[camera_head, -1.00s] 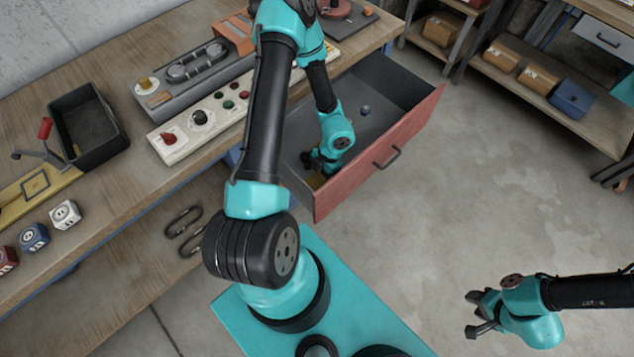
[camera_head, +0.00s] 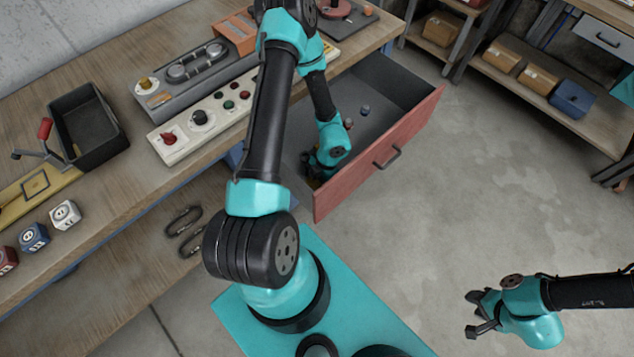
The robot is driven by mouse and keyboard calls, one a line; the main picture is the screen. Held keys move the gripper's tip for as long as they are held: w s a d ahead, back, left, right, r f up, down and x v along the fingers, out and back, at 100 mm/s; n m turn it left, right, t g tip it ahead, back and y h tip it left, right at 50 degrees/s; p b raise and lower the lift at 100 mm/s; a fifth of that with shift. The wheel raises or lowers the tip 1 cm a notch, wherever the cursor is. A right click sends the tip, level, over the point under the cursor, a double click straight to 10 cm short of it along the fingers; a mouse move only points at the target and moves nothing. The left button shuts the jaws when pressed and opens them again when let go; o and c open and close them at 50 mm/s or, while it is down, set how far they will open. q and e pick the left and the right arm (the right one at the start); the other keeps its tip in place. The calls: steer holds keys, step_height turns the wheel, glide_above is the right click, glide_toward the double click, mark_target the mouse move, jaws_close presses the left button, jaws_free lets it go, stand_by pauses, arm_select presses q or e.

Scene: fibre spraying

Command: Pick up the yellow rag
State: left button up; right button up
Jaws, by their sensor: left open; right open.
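A small patch of yellow, likely the yellow rag (camera_head: 316,183), shows at the near left end of the open drawer (camera_head: 410,133). Most of it is hidden by my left gripper and the drawer front. My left gripper (camera_head: 314,172) is inside the drawer, low and over or beside the yellow patch. Its jaws are open; whether they touch the rag cannot be seen. My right gripper (camera_head: 476,315) is open and empty above the floor at the lower right.
The red drawer front with its handle (camera_head: 387,158) stands close to my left wrist. Small objects (camera_head: 365,111) lie farther back in the drawer. The workbench (camera_head: 120,145) holds a black bin (camera_head: 88,120), control panels (camera_head: 205,113) and several dice-like blocks (camera_head: 65,213). Floor on the right is clear.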

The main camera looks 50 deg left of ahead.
mark_target(317, 180)
arm_select(q)
steer(key=shift+f, duration=0.1)
steer(key=shift+c, duration=0.3)
steer(key=c, duration=1)
steer(key=shift+o, duration=0.2)
step_height(317, 180, up, 10)
steer(key=shift+r, duration=0.15)
